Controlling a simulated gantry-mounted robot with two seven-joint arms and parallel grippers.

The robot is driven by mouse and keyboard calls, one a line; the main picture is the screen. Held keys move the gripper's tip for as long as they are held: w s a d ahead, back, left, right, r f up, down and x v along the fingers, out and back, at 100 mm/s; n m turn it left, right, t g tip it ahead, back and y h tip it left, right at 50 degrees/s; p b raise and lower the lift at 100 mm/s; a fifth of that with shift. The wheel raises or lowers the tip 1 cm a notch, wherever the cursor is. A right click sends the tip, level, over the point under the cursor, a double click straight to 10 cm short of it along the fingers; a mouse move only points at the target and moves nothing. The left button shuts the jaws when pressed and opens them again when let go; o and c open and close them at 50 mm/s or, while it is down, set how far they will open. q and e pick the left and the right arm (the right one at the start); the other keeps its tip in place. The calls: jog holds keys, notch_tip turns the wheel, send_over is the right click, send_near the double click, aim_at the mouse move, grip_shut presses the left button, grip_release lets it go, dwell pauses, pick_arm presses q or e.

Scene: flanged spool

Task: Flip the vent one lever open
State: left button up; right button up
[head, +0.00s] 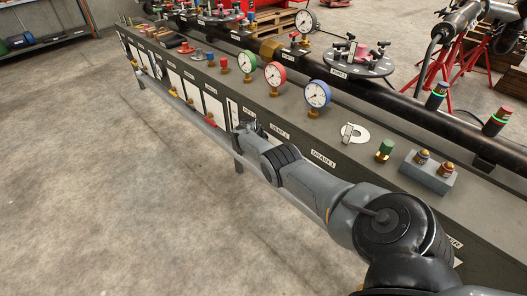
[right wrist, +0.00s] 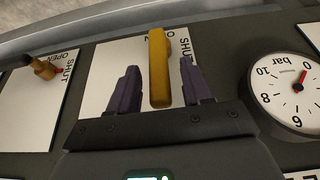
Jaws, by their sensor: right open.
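A yellow lever (right wrist: 159,75) stands over a white plate (right wrist: 98,68) with the words OPEN and SHUT in the right wrist view. The word SHUT shows just right of the lever; OPEN is partly cut at the top. My right gripper (right wrist: 159,68) is open, with one dark finger on each side of the lever, and a gap shows on both sides. In the head view my right gripper (head: 248,128) is at the bench's front panel and hides the lever there. I cannot read for sure which vent label belongs to it. My left gripper is not in view.
A second lever (right wrist: 42,68) on its own plate is to the left in the right wrist view, and a bar gauge (right wrist: 285,92) is close on the right. Green (head: 246,62), red (head: 275,74) and blue (head: 317,94) gauges stand along the bench. The floor in front is clear.

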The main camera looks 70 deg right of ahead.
jog(key=p+v, duration=0.9)
jog(key=v, duration=0.1)
jog(key=shift+r, duration=0.35)
